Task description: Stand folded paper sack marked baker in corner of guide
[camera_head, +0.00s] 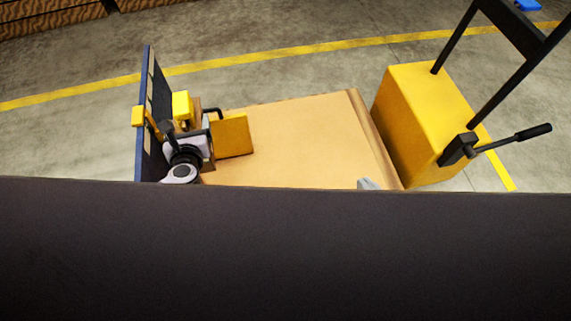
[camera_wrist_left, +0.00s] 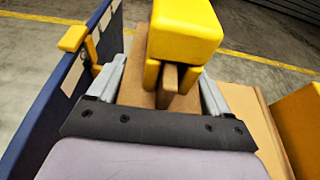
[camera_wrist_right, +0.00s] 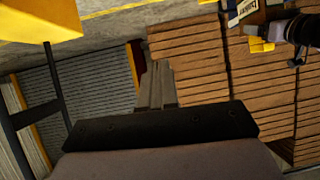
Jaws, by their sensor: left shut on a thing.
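My left gripper (camera_head: 198,126) is shut on the folded brown paper sack (camera_wrist_left: 135,72), beside the blue panel of the guide (camera_head: 147,105). In the right wrist view the sack shows a white label with dark lettering (camera_wrist_right: 246,9), partly cut off by the frame. I cannot tell whether the sack touches the guide's corner. My right gripper (camera_wrist_right: 157,84) is shut and empty; only a grey tip (camera_head: 367,184) shows in the head view.
A tan flat top (camera_head: 300,135) is mostly clear; a yellow block (camera_head: 232,135) is near its left end. A yellow box with black handle bars (camera_head: 425,120) stands at the right. A dark surface hides the lower head view.

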